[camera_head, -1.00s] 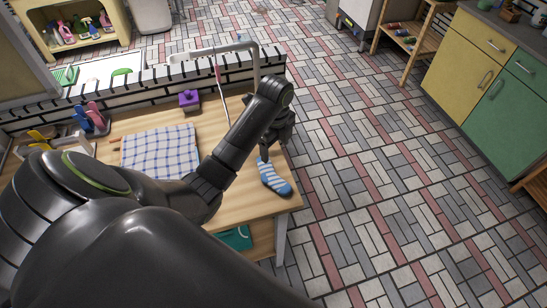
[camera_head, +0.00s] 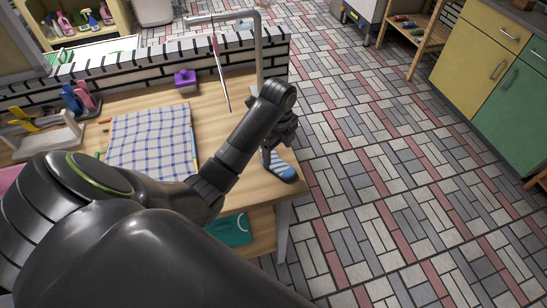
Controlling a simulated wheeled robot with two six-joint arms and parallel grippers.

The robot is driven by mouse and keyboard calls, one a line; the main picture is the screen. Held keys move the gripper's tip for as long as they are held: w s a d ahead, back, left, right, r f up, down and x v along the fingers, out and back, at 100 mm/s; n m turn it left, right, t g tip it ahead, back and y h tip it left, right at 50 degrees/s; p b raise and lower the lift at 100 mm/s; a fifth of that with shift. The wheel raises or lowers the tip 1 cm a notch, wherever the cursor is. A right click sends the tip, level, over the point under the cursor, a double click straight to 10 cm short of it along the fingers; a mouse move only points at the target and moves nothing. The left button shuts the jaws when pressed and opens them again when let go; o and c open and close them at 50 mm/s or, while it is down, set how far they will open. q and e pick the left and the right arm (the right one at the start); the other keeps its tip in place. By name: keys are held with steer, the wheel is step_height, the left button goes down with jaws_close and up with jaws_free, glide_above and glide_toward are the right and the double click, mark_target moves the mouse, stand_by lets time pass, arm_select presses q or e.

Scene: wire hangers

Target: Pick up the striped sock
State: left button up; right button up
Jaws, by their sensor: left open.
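The blue and white striped sock (camera_head: 281,167) lies near the right front corner of the wooden table (camera_head: 238,187). Its dark toe points to the lower right, and its upper part is hidden by my left gripper. My left gripper (camera_head: 268,149) is open and hangs over the sock's upper end. I cannot tell whether its fingers touch the sock. My right gripper is not in view.
A checked cloth (camera_head: 153,138) lies on the table left of my arm. A purple object (camera_head: 186,80) stands by the low brick wall (camera_head: 130,72). A metal rail (camera_head: 257,52) rises behind. A teal item (camera_head: 230,230) lies below the tabletop. Tiled floor is open to the right.

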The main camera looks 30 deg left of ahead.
mark_target(278, 164)
arm_select(q)
steer(key=shift+s+d+f+p, duration=0.1)
steer(key=shift+f+p, duration=0.3)
steer(key=shift+f, duration=2.45)
steer(key=c, duration=1.1)
steer(key=shift+o, duration=0.2)
